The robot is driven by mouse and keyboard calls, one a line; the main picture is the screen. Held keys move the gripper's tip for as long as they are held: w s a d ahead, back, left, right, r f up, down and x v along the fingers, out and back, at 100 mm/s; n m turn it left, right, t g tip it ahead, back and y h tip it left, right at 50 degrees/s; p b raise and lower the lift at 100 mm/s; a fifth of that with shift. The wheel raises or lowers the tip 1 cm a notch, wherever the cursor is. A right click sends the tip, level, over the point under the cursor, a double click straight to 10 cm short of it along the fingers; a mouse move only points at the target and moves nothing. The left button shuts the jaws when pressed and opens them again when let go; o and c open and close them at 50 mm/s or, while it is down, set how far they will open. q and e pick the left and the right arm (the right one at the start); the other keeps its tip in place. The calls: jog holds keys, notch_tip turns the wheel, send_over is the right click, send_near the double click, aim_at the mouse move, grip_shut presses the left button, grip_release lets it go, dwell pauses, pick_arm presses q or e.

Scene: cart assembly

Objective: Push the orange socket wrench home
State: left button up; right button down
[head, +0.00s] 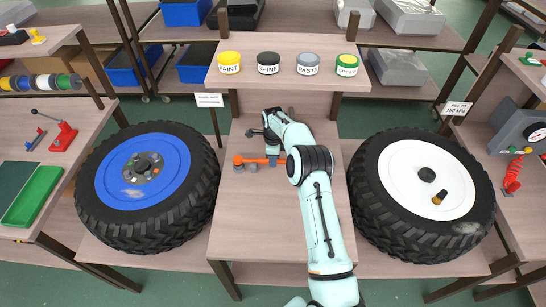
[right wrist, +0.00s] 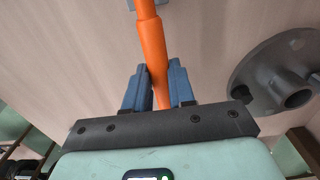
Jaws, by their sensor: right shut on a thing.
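The orange socket wrench (head: 250,160) lies roughly level over the middle table in the head view, its thicker end to the left. My right gripper (head: 272,161) is at the wrench's right part, partly hidden by my arm. In the right wrist view, the blue fingers (right wrist: 154,82) are shut on the orange wrench handle (right wrist: 153,45), one on each side. The wrench's far end is outside that view. My left gripper is not in view.
A grey flanged part (right wrist: 285,75) is beside the fingers on the right. A blue-rimmed wheel (head: 145,180) stands left and a white-rimmed wheel (head: 420,180) right. Labelled tins, including a yellow one (head: 229,63), line the shelf behind. Bare tabletop (head: 245,220) shows in front of the wrench.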

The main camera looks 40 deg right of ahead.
jog(key=shift+f, duration=0.5)
jog(key=c, duration=0.9)
grip_release()
jog(key=shift+o, duration=0.2)
notch_tip(320, 180, up, 8)
jog(key=shift+f, duration=0.25)
